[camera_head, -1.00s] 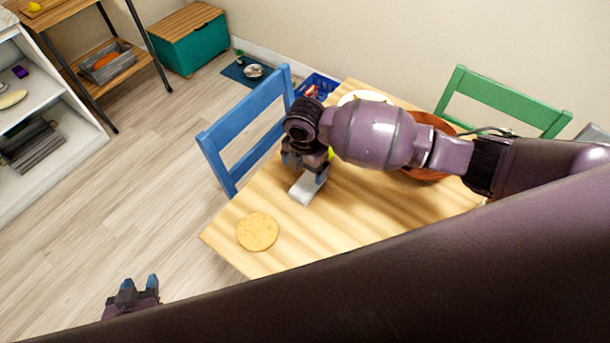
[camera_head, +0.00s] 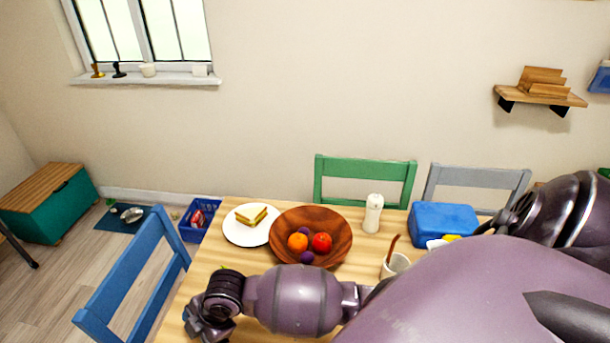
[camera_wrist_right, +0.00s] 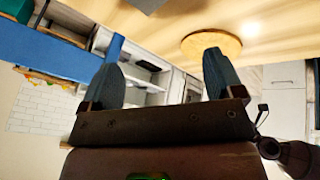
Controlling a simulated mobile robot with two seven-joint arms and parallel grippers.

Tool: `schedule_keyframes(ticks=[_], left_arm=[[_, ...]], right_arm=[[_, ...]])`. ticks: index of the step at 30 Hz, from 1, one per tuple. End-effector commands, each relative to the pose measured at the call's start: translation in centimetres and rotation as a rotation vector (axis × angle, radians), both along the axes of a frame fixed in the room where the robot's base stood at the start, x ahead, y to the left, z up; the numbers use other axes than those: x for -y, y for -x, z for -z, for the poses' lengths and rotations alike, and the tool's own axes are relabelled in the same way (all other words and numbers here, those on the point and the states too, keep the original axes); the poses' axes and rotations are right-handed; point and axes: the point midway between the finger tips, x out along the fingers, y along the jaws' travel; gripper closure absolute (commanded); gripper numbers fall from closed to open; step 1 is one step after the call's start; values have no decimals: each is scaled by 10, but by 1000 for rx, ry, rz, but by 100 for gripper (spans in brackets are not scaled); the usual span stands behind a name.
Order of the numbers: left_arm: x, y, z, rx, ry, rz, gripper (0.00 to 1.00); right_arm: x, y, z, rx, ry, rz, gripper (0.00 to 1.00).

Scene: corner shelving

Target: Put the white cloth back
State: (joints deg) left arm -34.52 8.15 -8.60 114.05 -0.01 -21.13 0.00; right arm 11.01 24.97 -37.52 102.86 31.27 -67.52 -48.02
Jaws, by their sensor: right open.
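The cloth is apart from the fingertips. In the head view my right gripper (camera_head: 207,326) is low over the table's left side, its fingers hard to make out. My left gripper is out of view.
The wooden table (camera_head: 205,262) bears a plate (camera_head: 237,234) with a sandwich, a fruit bowl (camera_head: 338,246), a white bottle (camera_head: 373,214), a mug (camera_head: 396,266) and a blue box (camera_head: 443,219). A round mat (camera_wrist_right: 211,45) lies near the table edge. A blue chair (camera_head: 130,270) stands left.

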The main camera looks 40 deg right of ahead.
Motion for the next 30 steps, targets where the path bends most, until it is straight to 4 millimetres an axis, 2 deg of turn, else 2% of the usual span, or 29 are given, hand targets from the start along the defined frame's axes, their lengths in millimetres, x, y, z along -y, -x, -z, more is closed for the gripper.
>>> schedule_keyframes(ticks=[4, 8, 14, 18, 24, 30], left_arm=[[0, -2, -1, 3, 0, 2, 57], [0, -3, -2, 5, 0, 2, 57], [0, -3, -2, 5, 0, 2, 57], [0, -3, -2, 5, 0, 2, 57], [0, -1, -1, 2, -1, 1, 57], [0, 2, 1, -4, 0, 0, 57]], right_arm=[[11, 15, 11, 33, -170, 285, 13], [34, 28, 16, 74, -299, 530, 13], [87, 60, 23, 153, -462, 892, 13], [130, 90, 25, 224, -544, 1103, 13], [170, 125, 23, 305, -603, 1268, 13], [180, 134, 21, 329, -619, 1306, 13]])
